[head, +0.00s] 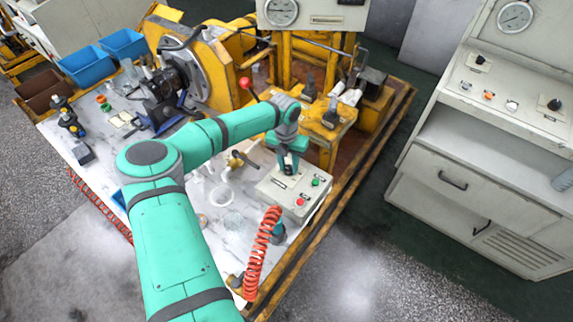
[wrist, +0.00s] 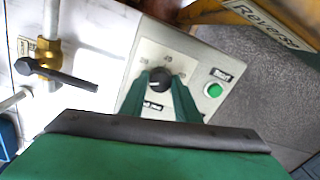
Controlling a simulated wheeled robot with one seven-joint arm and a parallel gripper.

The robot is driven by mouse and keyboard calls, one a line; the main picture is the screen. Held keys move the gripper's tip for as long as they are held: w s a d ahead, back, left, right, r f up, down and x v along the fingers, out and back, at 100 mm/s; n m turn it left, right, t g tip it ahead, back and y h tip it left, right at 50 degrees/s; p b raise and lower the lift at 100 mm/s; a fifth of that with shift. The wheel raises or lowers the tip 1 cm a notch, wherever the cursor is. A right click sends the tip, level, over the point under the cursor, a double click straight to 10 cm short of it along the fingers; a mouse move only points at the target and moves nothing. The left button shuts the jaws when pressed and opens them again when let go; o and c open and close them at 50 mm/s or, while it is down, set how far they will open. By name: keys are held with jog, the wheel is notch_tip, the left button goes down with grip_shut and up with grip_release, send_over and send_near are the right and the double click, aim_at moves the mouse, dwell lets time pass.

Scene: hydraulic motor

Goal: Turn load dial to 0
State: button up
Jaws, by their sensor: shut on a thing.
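The load dial is a black round knob (wrist: 159,79) on a pale control box (wrist: 133,99), seen in the wrist view. Small printed marks stand around it, too small to read surely. My gripper (wrist: 160,78) has its two green fingers on either side of the knob and is shut on it. In the head view my gripper (head: 289,166) points down at the same control box (head: 274,197), near its back edge. There the fingers and wrist mostly hide the dial. The knob's pointer direction is not clear.
A green button (wrist: 214,90) sits right of the dial; a red button (head: 300,202) also shows on the box. A brass valve with a black lever (wrist: 68,78) stands left. A coiled red hose (head: 262,250) rises in front of the box. Yellow machinery (head: 330,125) stands behind.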

aim_at(287, 167)
jog(key=shift+w+r+n, duration=0.15)
jog(key=shift+w+n, duration=0.05)
jog(key=shift+n, duration=0.4)
jog(key=o, duration=1)
jog(key=shift+o, duration=0.2)
jog(key=shift+s, duration=0.1)
notch_tip(287, 167, up, 11)
jog(key=shift+a+f, duration=0.2)
jog(key=shift+a, duration=0.05)
jog(key=shift+a, duration=0.1)
